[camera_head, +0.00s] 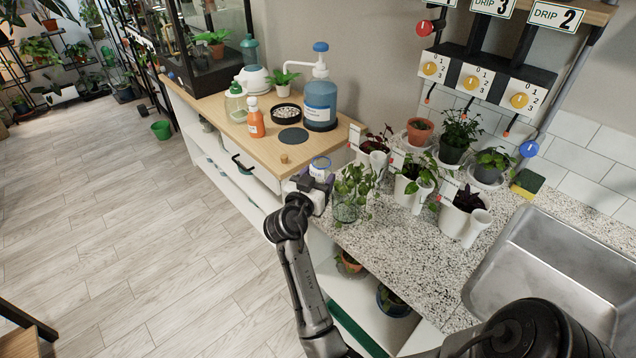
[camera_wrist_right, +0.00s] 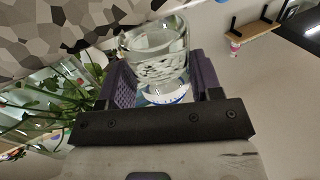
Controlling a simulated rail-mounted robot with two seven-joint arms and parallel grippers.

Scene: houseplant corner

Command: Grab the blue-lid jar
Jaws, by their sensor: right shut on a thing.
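The blue-lid jar (camera_head: 320,163) is a small clear glass jar with a blue ring on top, at the wooden counter's near end in the head view. My right gripper (camera_head: 312,186) is shut on it, reaching in from the front. In the right wrist view the clear glass of the jar (camera_wrist_right: 158,45) sits between the two purple-grey finger pads, with a blue and white part low between them. The gripper hides part of the jar, and I cannot tell whether its base touches the counter. My left gripper is not in view.
A leafy plant in a glass vase (camera_head: 347,207) stands close right of my right gripper. White pots (camera_head: 412,190) with plants stand further right, before the sink (camera_head: 560,265). A cork (camera_head: 284,158), a dark round mat (camera_head: 292,136) and a blue pump bottle (camera_head: 320,105) stand behind.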

